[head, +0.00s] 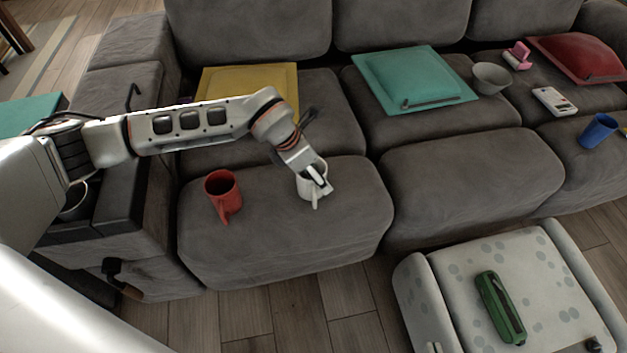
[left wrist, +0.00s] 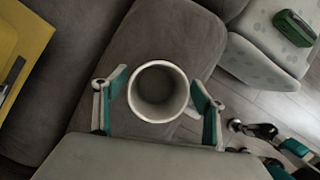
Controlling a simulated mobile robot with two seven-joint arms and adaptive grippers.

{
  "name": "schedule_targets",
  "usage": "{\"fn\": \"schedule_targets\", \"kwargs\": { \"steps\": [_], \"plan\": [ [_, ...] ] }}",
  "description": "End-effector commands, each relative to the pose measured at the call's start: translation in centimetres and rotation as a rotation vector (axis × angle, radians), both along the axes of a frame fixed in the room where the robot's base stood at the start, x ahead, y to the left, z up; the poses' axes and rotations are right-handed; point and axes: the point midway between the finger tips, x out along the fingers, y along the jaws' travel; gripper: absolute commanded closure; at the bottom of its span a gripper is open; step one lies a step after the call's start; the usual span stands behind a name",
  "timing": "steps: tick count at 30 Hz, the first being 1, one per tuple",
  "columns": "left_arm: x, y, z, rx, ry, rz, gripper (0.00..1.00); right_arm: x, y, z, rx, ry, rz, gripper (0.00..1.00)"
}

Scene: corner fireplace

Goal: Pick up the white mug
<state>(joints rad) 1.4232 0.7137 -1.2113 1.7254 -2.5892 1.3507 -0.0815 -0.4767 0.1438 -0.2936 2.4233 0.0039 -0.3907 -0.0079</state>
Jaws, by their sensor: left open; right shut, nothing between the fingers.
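The white mug (head: 311,184) stands upright on the front of the left grey seat. My left gripper (head: 318,178) reaches over it from above and hides part of it. In the left wrist view the white mug (left wrist: 158,92) is seen from above, empty, its handle toward the lower right. My right gripper (left wrist: 240,138) shows partly at the lower right of the left wrist view, shut and away from the mug.
A red mug (head: 223,194) stands left of the white mug. Yellow (head: 250,80) and teal (head: 415,80) cushions lie behind. A grey bowl (head: 491,78) and blue cup (head: 598,131) stand farther right. A green case (head: 500,307) lies on a spotted seat in front.

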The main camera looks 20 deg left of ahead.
Motion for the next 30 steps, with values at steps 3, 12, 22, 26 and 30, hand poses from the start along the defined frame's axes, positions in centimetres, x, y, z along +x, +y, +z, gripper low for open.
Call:
{"fn": "schedule_targets", "kwargs": {
  "steps": [3, 12, 22, 26, 30],
  "plan": [
    [0.1, -0.3, -3.0, 0.001, 0.017, 0.000, 0.30, 0.1, 1.0, 0.0, 0.040, 0.002, -0.006, 1.00],
    [0.8, -0.4, -2.7, 0.001, 0.002, 0.001, 0.30, 1.1, 1.4, 2.0, 0.068, -0.040, -0.011, 1.00],
    [0.8, -0.4, -2.7, 0.001, 0.002, 0.001, 0.81, 0.8, 1.1, 1.3, 0.056, -0.026, -0.009, 1.00],
    [0.8, -0.4, -2.7, 0.002, 0.003, 0.001, 0.81, 0.7, 1.1, 1.2, 0.054, -0.022, -0.008, 1.00],
    [0.9, -0.4, -1.8, 0.001, -0.001, 0.001, 0.81, 0.9, 1.0, 1.7, 0.051, -0.033, -0.007, 1.00]
  ]
}}
